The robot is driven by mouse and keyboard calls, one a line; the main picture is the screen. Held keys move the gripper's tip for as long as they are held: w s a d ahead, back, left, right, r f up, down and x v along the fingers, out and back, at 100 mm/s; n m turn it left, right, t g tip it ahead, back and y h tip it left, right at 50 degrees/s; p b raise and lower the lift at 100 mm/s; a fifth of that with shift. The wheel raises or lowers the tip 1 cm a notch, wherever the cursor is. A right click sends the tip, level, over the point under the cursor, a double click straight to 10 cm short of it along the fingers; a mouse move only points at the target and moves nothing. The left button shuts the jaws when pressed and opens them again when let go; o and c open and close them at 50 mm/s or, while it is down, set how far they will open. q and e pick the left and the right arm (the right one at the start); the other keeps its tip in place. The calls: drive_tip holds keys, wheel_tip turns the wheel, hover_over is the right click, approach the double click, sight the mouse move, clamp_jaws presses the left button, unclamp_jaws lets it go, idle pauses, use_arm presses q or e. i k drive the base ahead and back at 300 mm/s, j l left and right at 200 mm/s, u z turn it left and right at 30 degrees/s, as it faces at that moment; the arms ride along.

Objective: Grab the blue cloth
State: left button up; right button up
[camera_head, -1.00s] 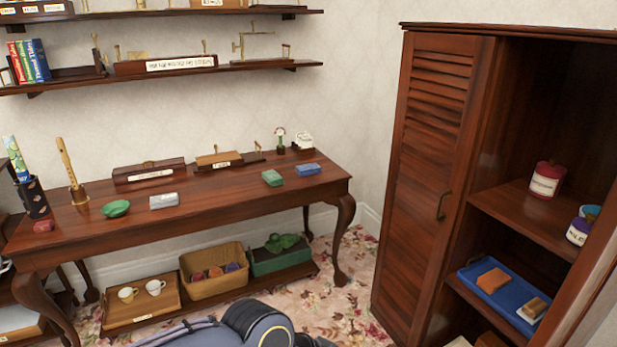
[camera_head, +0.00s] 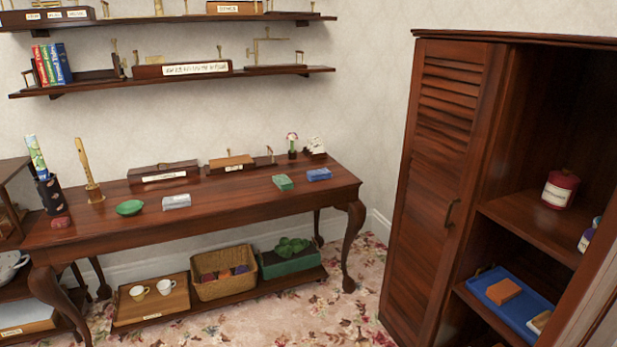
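A small folded blue cloth (camera_head: 319,174) lies flat near the right end of the dark wooden table (camera_head: 225,215). A similar green folded piece (camera_head: 283,182) lies just left of it, with a small gap. A pale grey-white folded piece (camera_head: 176,201) lies further left on the same table. Neither of my grippers is in view, and nothing is touching the blue cloth.
A tall louvred cabinet (camera_head: 435,180) with an open right side stands right of the table, holding a blue tray (camera_head: 520,318). A wicker basket (camera_head: 224,287), green bin (camera_head: 292,262) and cup tray (camera_head: 150,305) sit under the table. The flowered floor (camera_head: 300,325) in front is clear.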

sight(323, 174)
drive_tip(key=i+j+u, duration=0.15)
drive_tip(key=i, duration=0.4)
drive_tip(key=i+j+u, duration=0.1)
drive_tip(key=i+j, duration=0.15)
drive_tip(key=i, duration=0.25)
drive_tip(key=i+j+u, duration=0.15)
drive_tip(key=i, duration=0.4)
drive_tip(key=i+l+u, duration=0.1)
drive_tip(key=i, duration=0.35)
drive_tip(key=i+l+u, duration=0.1)
drive_tip(key=i+l, duration=0.5)
drive_tip(key=i, duration=0.25)
drive_tip(key=j+u, duration=0.05)
